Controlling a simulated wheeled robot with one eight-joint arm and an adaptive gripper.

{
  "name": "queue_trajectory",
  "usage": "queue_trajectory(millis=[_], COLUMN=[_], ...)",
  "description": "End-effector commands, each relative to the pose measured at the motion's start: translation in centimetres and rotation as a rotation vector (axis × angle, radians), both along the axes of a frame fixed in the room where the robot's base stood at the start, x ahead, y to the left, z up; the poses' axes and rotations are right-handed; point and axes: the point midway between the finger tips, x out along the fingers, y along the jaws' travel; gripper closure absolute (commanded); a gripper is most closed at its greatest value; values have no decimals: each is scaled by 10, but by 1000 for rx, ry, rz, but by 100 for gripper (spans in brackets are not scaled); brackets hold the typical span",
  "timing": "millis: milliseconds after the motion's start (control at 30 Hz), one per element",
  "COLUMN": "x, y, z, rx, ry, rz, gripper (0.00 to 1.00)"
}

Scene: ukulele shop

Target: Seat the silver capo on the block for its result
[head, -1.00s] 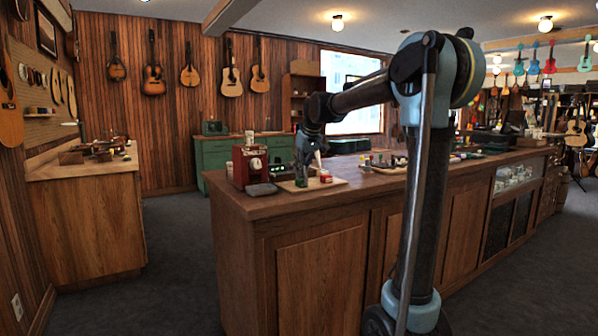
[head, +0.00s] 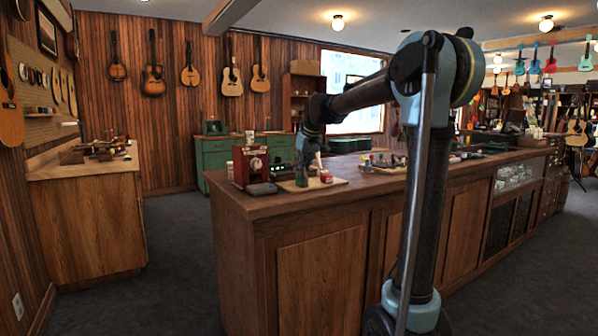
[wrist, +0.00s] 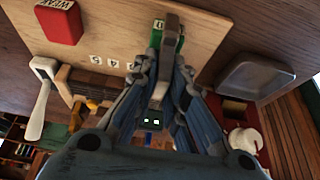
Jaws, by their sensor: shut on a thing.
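My gripper (wrist: 160,75) is shut on a small grey metallic piece (wrist: 158,92), which appears to be the silver capo; the fingers hide much of it. A green block (wrist: 181,44) with a small label lies just beyond the fingertips, on a pale wooden board (wrist: 110,30) with printed number tiles. I cannot tell whether the capo touches the block. In the head view my gripper (head: 308,160) hangs over the board (head: 338,183) on the counter, near the green block (head: 302,180). The capo is too small to make out there.
A grey tray (wrist: 255,75) lies on the other side. A red device (head: 250,165) stands left on the counter (head: 320,207). More small items lie to the right.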

Motion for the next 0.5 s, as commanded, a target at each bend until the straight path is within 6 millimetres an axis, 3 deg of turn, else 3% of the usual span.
queue_trajectory(millis=[367, 400, 500], x=[0, 0, 0], y=[-1, -1, -1], z=[-6, -6, -6], rx=[0, 0, 0], ry=[0, 0, 0], rz=[-1, -1, -1], gripper=[100, 80, 80])
